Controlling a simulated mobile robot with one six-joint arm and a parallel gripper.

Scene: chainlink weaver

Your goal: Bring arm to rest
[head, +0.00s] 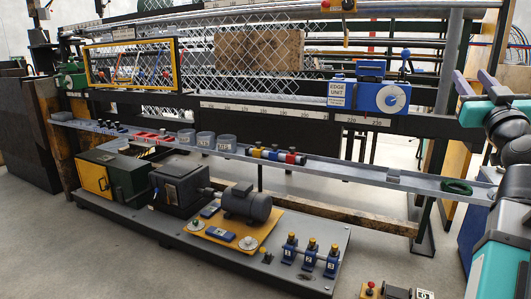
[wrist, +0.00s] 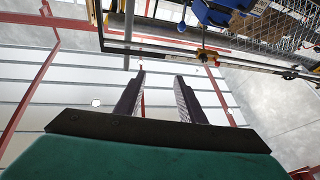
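My arm is folded at the right edge of the head view. My gripper (head: 474,86) is raised there, its two dark fingers apart and pointing up and to the left. In the wrist view my gripper (wrist: 158,96) shows two separate fingers with nothing between them. Behind the fingers are the pale ceiling and red beams, so the gripper is clear of the machine. Part of the arm is cut off by the right edge of the head view.
The chainlink machine spans the back, with a blue edge unit (head: 380,95) left of my gripper. A long grey rail (head: 340,171) carries cups, coloured spools and a green ring (head: 456,187). A motor (head: 246,202) stands on the lower platform. Open floor (head: 120,265) lies in front.

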